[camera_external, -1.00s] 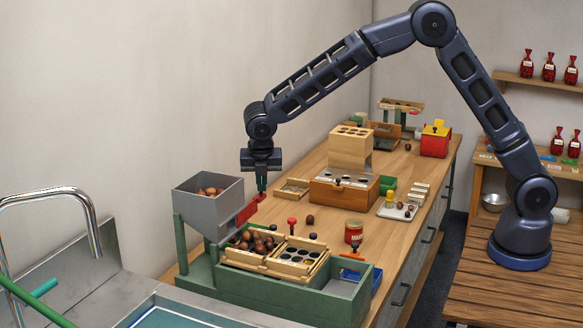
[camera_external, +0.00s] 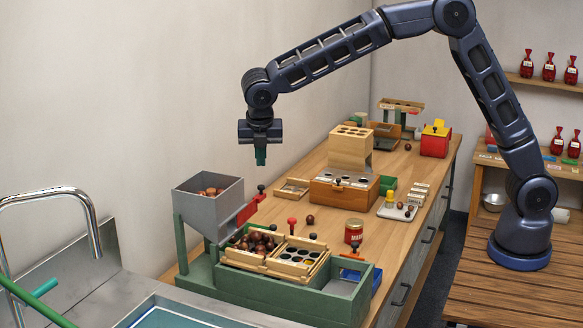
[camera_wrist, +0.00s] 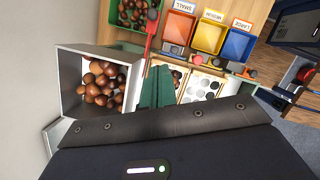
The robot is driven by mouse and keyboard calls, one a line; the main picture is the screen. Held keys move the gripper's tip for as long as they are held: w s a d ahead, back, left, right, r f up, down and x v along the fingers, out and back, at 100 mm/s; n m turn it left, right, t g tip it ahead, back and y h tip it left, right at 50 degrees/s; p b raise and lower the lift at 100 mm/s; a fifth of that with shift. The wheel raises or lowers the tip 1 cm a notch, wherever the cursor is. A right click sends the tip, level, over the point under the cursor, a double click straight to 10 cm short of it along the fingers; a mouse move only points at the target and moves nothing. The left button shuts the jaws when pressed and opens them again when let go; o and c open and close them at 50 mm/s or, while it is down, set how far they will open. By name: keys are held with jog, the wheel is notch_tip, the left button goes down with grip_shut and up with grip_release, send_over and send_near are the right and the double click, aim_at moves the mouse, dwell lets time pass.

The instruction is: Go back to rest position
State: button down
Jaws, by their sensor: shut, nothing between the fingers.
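My gripper (camera_external: 260,157) hangs above the bench, pointing down, its green fingers shut with nothing between them. It is up and to the right of the grey hopper (camera_external: 207,205), clear of everything below. In the wrist view the shut green fingers (camera_wrist: 157,88) show beside the hopper (camera_wrist: 72,85), which holds several brown chestnuts (camera_wrist: 103,83).
A green stand with a wooden sorting tray (camera_external: 300,261) and chestnuts (camera_external: 258,241) is below. The air around my gripper is free.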

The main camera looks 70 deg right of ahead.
jog(key=shift+r, duration=0.1)
jog(key=s+d+r+m+t+y, duration=0.1)
jog(key=s+d+r+m, duration=0.4)
jog(key=s+d+r, duration=0.4)
jog(key=s+d+r+m, duration=0.5)
jog(key=s+d+m, duration=0.15)
jog(key=s, duration=0.45)
jog(key=s+d+f+m, duration=0.1)
jog(key=s+d+m, duration=0.2)
jog(key=s, duration=0.5)
jog(key=s+d+f+m+t+y, duration=0.1)
jog(key=s+d+m, duration=0.2)
jog(key=s, duration=0.6)
jog(key=s+d+f+m+t+y, duration=0.1)
jog(key=s+d+f+m, duration=0.1)
jog(key=s+m, duration=0.4)
jog(key=s+d, duration=0.1)
jog(key=s, duration=0.2)
jog(key=shift+s+d, duration=0.25)
jog(key=shift+d, duration=0.1)
